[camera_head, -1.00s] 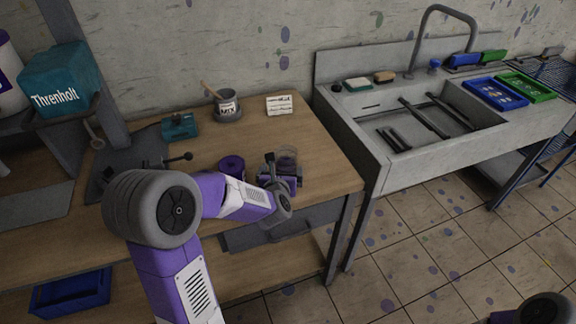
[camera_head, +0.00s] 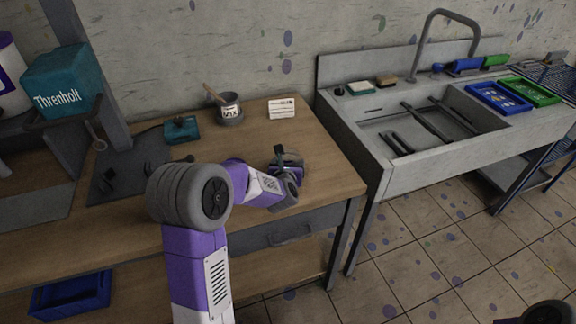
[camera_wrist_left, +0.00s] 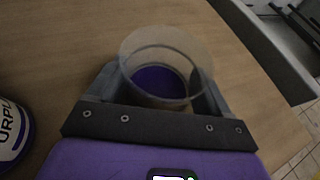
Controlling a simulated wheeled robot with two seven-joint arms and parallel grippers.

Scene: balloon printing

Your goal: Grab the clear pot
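The clear pot (camera_wrist_left: 166,48) is a see-through round cup with a purple patch showing through or inside it. In the left wrist view it stands upright between the two fingers of my left gripper (camera_wrist_left: 162,95), one finger on each side. The fingers are spread about as wide as the pot; I cannot make out firm contact. In the head view my left gripper (camera_head: 286,172) is over the right part of the wooden table and mostly covers the pot.
A jar with a purple label (camera_wrist_left: 12,135) stands to the left in the wrist view. On the wooden table (camera_head: 325,180) are a grey mug (camera_head: 230,113), a white card (camera_head: 281,108) and a teal block (camera_head: 181,130). A sink (camera_head: 400,175) stands to the right.

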